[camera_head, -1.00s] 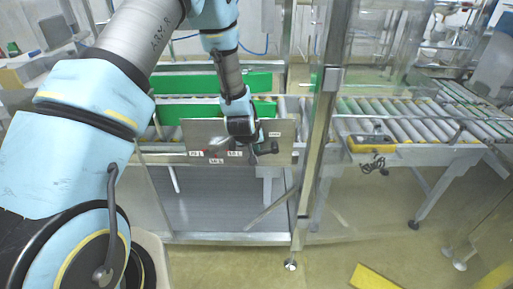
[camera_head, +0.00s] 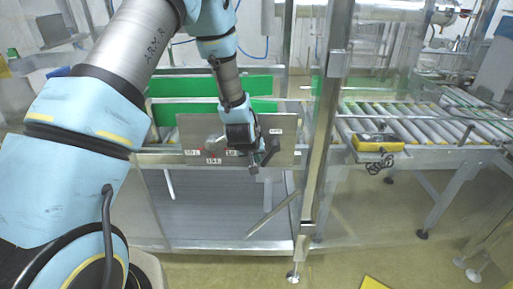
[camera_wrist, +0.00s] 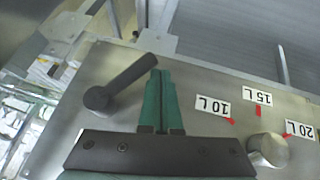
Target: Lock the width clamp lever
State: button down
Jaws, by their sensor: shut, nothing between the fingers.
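The clamp lever is a dark handle with a round pivot (camera_wrist: 97,98) on a grey metal panel (camera_wrist: 200,80). In the wrist view its arm slants up and right from the pivot, with its free end beside my fingertips. It also shows in the head view as a dark slanted bar (camera_head: 271,151) at the panel's right part. My gripper (camera_wrist: 158,76) is shut and empty, its green fingers together just right of the lever. Its tip (camera_head: 253,168) shows left of the lever in the head view. I cannot tell whether they touch.
A metal knob (camera_wrist: 267,150) sits near the 10 L, 15 L and 20 L labels with red marks. A metal frame post (camera_head: 318,150) stands right of the panel. Green side boards (camera_head: 190,112) lie behind it. A roller conveyor (camera_head: 430,125) with a yellow box (camera_head: 376,143) is to the right.

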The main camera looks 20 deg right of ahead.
aim_at(264, 164)
jog(key=shift+s+d+f+n+g+h+b, duration=0.25)
jog(key=shift+d+f+h+b, duration=0.35)
jog(key=shift+b, duration=1.1)
jog(key=shift+s+d+f+n+g+h+b, duration=0.2)
jog(key=shift+d+f+h+b, duration=0.4)
jog(key=shift+b, duration=1.05)
jog(key=shift+a+f, duration=0.1)
jog(key=shift+f, duration=0.1)
jog(key=v, duration=1.1)
jog(key=shift+f, duration=0.1)
